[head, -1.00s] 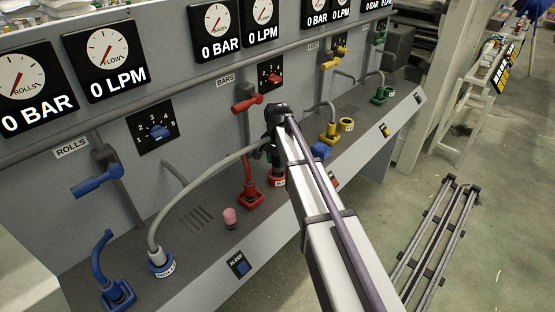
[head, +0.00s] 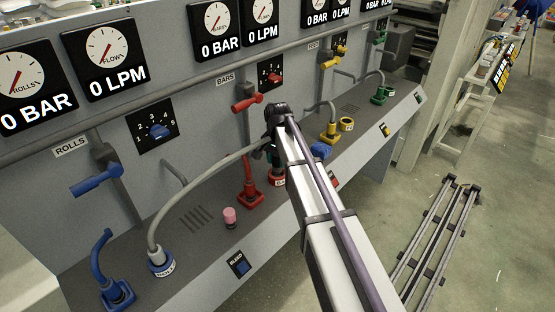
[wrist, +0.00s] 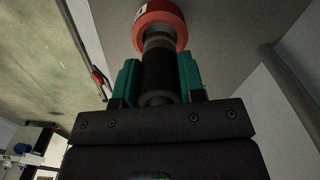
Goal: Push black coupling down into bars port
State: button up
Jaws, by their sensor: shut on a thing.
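My gripper (head: 274,158) is over the red-ringed bars port (head: 277,181) on the sloping panel, partly hidden behind my arm in the head view. In the wrist view its teal fingers (wrist: 157,82) are shut on the black coupling (wrist: 158,72), one on each side. The coupling is lined up with the red port ring (wrist: 160,25), and its grey end meets the ring. I cannot tell how deep it sits. A grey hose (head: 205,170) runs from the blue rolls port (head: 161,263) up to the gripper.
A red elbow fitting (head: 250,192) stands close left of the bars port, with a red lever (head: 247,103) above. A pink knob (head: 229,215) is further left. A blue part (head: 320,151) sits right of my arm. Yellow (head: 329,132) and green (head: 380,95) fittings stand further right.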

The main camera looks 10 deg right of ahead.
aim_at(278, 166)
jog(key=shift+f+b, duration=1.65)
jog(key=shift+f, duration=0.1)
jog(key=o, duration=1.1)
jog(key=shift+r, duration=0.1)
notch_tip(278, 166, up, 11)
jog(key=p, duration=1.1)
jog(key=shift+s+n, duration=0.15)
jog(key=shift+n, duration=0.35)
jog(key=s+n, duration=0.2)
jog(key=s, duration=0.6)
jog(key=s+n, duration=0.2)
jog(key=s, duration=0.7)
jog(key=s+n, duration=0.3)
jog(key=s, duration=0.6)
